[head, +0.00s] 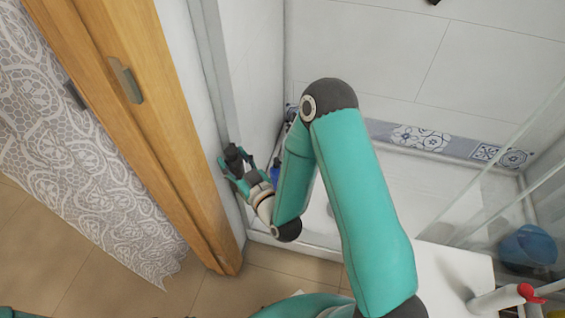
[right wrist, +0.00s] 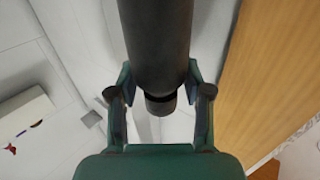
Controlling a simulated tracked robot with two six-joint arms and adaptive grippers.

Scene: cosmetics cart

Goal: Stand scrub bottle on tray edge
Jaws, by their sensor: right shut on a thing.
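A dark grey bottle (head: 233,157), which I take to be the scrub bottle, is held in my right gripper (head: 238,170) near the wall beside the door frame. In the right wrist view the dark bottle (right wrist: 158,45) runs up from between the two fingers of my right gripper (right wrist: 159,94), its narrower end towards the palm. The white shower tray (head: 325,215) lies behind my right arm, which hides much of it. Its front edge (head: 310,242) meets the tiled floor. The bottle is to the left of the tray; its height above the edge cannot be told. My left gripper is not in view.
A wooden door frame (head: 150,130) and a patterned curtain (head: 75,165) are at left. A blue object (head: 275,173) shows partly behind my arm. At lower right are a glass panel, a white surface (head: 450,268), a red-topped bottle (head: 497,298) and a blue bowl (head: 528,245).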

